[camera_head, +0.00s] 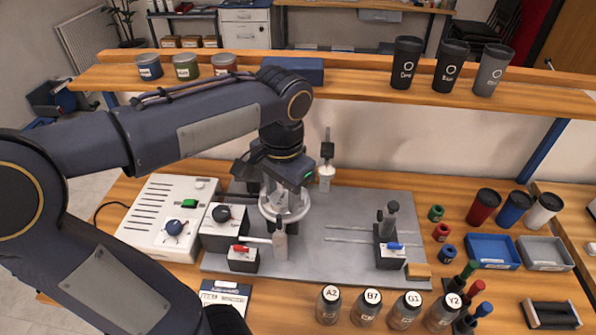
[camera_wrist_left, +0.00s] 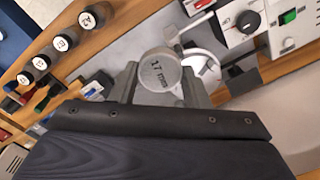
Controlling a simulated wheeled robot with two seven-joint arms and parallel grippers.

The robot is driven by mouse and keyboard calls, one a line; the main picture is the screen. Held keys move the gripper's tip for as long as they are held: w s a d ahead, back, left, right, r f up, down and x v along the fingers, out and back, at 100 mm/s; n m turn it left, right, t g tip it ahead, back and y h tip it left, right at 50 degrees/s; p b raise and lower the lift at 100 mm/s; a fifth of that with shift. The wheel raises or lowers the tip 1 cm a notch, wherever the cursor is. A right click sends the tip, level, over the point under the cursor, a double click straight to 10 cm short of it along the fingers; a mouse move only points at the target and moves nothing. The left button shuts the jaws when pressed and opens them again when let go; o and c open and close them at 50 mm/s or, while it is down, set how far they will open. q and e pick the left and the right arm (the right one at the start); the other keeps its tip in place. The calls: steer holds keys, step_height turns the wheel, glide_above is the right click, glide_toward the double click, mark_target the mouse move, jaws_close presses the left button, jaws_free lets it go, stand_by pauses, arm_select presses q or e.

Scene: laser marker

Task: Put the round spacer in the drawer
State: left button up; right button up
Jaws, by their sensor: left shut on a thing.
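My left gripper (camera_head: 284,197) is over the left part of the grey machine plate (camera_head: 340,262). In the left wrist view, its fingers (camera_wrist_left: 160,84) are shut on a round, light grey spacer (camera_wrist_left: 159,70) marked "17 mm". The spacer's flat face is turned to that camera. A white round part (camera_wrist_left: 203,62) lies behind the spacer; I cannot tell whether they touch. In the head view the spacer is hard to tell from the pale parts around the fingers. No open drawer shows clearly. My right gripper is not in view.
A white control box (camera_head: 163,215) stands left of the plate. Labelled bottles (camera_head: 367,308) line the front edge. A blue tray (camera_head: 492,250) and a grey tray (camera_head: 545,253) are at the right. A wooden shelf (camera_head: 350,78) crosses behind. A white drawer cabinet (camera_head: 244,24) stands far back.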

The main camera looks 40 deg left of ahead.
arm_select(q)
steer(key=shift+s+d+r, duration=0.1)
steer(key=shift+s+d, duration=0.05)
steer(key=shift+s, duration=0.05)
steer(key=shift+n, duration=0.8)
steer(key=w+d+f, duration=0.2)
steer(key=w+f, duration=0.2)
steer(key=f, duration=0.4)
steer(key=w+d+f, duration=0.3)
steer(key=w+f, duration=0.1)
steer(key=f, duration=0.4)
steer(key=w+d+f, duration=0.2)
steer(key=w+f, duration=0.2)
steer(key=f, duration=0.3)
steer(key=shift+w+d+f, duration=0.25)
steer(key=shift+w+f, duration=0.15)
steer(key=shift+r, duration=0.1)
